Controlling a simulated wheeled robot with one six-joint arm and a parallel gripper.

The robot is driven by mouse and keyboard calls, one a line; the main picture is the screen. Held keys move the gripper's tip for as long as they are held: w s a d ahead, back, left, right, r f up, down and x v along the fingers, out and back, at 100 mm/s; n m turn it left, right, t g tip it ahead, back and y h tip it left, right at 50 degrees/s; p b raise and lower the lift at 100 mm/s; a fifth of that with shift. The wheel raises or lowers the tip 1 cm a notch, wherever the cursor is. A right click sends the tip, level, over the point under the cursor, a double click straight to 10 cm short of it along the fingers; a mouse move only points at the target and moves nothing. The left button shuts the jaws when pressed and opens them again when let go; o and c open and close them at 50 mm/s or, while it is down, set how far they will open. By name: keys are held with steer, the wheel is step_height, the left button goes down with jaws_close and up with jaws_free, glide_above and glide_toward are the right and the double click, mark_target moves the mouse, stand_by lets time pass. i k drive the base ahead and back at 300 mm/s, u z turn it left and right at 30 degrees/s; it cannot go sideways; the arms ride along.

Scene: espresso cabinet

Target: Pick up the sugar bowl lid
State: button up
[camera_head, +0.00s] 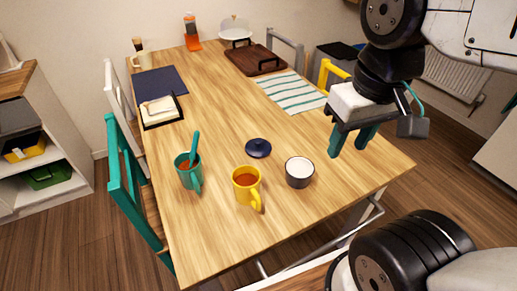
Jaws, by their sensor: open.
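The sugar bowl lid (258,148) is a dark blue disc with a small knob. It lies on the wooden table (222,110), apart from the bowl. The sugar bowl (299,173) is a dark grey round bowl with white contents, open at the top, just to the lid's lower right. My gripper (352,141) has two teal fingers pointing down with a gap between them. It is open and empty, above the table's right side, to the right of the lid and bowl.
A teal mug (189,172) with a spoon and a yellow mug (246,187) stand near the lid. A striped cloth (291,92), a brown tray (255,60), a dark blue mat (160,81) and a napkin holder (161,110) lie farther back. Table between them is clear.

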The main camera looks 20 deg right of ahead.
mark_target(256, 148)
steer(key=k, duration=1)
steer(key=u, duration=2.05)
steer(key=i, duration=1.5)
steer(key=z, duration=2.6)
steer(key=i, duration=0.5)
steer(key=u, duration=0.05)
